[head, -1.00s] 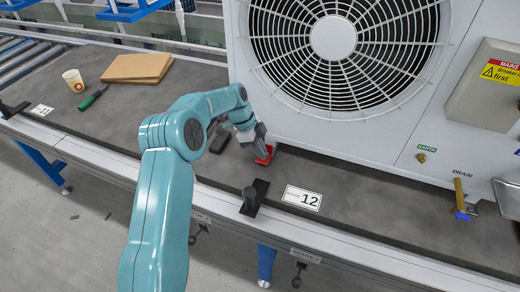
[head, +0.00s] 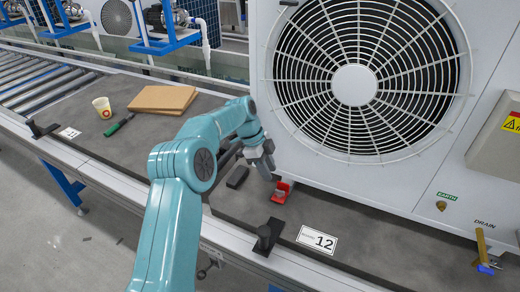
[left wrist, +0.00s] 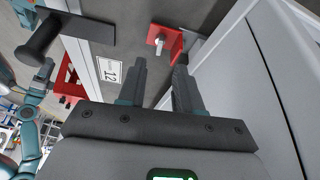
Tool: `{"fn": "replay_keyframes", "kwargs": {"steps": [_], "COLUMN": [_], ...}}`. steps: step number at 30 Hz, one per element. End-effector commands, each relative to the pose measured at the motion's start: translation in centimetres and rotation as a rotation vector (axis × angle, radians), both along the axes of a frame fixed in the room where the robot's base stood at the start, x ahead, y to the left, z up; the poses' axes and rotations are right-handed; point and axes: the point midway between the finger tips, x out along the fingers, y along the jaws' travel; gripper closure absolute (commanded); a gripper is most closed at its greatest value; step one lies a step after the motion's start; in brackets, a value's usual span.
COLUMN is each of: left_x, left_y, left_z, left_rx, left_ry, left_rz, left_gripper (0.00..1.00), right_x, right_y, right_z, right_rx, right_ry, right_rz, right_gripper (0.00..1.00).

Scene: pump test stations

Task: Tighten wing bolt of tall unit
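The tall unit (head: 340,165) is a large white cabinet with a round fan grille, standing on the grey bench. A red bracket (head: 281,193) sits at its lower left corner. In the left wrist view, the red bracket (left wrist: 176,42) carries a small silver wing bolt (left wrist: 160,42). My left gripper (head: 267,170) is just left of and above the bracket. Its two dark fingers (left wrist: 163,66) are apart with nothing between them, and the wing bolt shows beyond the gap, apart from the tips.
A black clamp (head: 265,236) and a "12" label (head: 317,239) lie by the bench's front edge. A dark block (head: 237,177) lies near the gripper. A cup (head: 102,107), green screwdriver (head: 119,125) and brown boards (head: 162,99) are farther left.

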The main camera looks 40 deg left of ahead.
Motion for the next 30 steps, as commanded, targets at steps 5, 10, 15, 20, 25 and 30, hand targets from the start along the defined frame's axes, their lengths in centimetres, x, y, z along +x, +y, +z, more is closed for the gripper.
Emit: {"fn": "replay_keyframes", "kwargs": {"steps": [5, 10, 15, 20, 25, 30], "left_x": [-0.6, -0.9, -1.1, -1.1, -1.1, -1.2], "left_y": [1.7, 2.6, 2.9, 2.9, 2.8, 1.7], "left_z": [4.4, 6.7, 7.4, 7.4, 7.3, 7.0], "left_rx": [0.001, 0.001, 0.000, 0.000, 0.002, 0.038], "left_ry": [-0.001, 0.000, 0.001, 0.001, 0.005, 0.059], "left_rz": [0.002, 0.001, 0.000, 0.000, 0.010, 0.160], "left_gripper": [0.66, 0.66, 0.66, 0.66, 0.38, 0.38], "right_x": [0.0, 0.0, 0.0, 0.0, 0.0, 0.0], "right_y": [0.0, 0.0, 0.0, 0.0, 0.0, 0.0], "right_z": [1.2, 1.8, 1.9, 1.9, 1.7, 0.0], "right_rx": [0.000, 0.000, 0.000, 0.000, 0.000, 0.000], "right_ry": [0.000, 0.000, 0.000, 0.000, 0.000, 0.000], "right_rz": [0.000, 0.000, 0.000, 0.000, 0.000, 0.000], "right_gripper": [0.16, 0.16, 0.16, 0.16, 0.16, 0.16]}}
